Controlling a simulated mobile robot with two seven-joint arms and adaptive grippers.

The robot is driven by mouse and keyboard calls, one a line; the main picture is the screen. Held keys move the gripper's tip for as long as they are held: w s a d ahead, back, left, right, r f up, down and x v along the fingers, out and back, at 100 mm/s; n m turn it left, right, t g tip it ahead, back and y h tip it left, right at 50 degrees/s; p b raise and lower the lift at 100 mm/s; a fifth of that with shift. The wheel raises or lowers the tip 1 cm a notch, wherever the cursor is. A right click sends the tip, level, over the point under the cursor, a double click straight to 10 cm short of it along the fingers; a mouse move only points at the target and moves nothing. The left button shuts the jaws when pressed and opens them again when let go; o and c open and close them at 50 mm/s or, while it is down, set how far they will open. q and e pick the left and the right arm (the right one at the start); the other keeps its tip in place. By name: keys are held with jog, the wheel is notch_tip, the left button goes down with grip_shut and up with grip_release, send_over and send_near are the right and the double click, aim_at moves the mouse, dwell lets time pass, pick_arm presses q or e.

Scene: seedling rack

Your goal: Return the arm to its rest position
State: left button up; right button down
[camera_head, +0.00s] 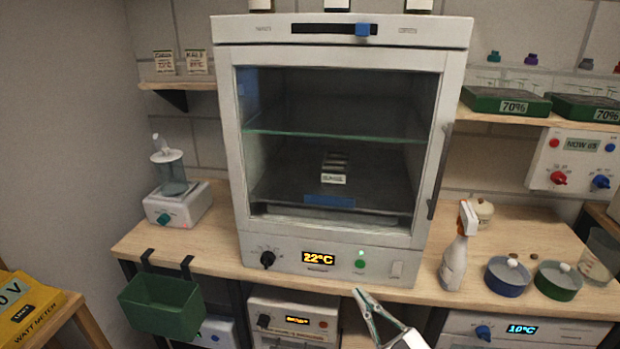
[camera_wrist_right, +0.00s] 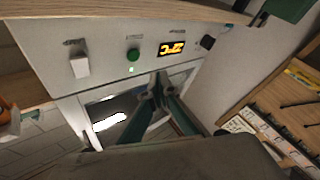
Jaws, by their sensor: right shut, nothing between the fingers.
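My right gripper (camera_head: 360,293) shows at the bottom of the head view, in front of the bench's front edge and below the cabinet's control panel. Its fingers are shut with nothing between them. In the right wrist view the closed fingers (camera_wrist_right: 158,82) point towards the panel of the glass-fronted cabinet, which appears upside down with its lit display (camera_wrist_right: 172,46) and green button (camera_wrist_right: 133,55). Whether the fingertips touch anything cannot be told. My left gripper is out of view.
The glass-fronted cabinet (camera_head: 234,150) stands on the wooden bench (camera_head: 222,248), its door closed. A spray bottle (camera_head: 455,262), a blue bowl (camera_head: 507,280) and a green bowl (camera_head: 557,284) stand to its right. A green bin (camera_head: 162,307) hangs at the bench's left front.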

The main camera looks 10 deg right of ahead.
jog(key=s+d+f+m+g+h, duration=0.3)
jog(key=s+f+m+g+h, duration=0.3)
jog(key=s+f, duration=1.3)
notch_tip(320, 180, down, 4)
jog(key=shift+r+g, duration=0.25)
jog(key=shift+g, duration=0.95)
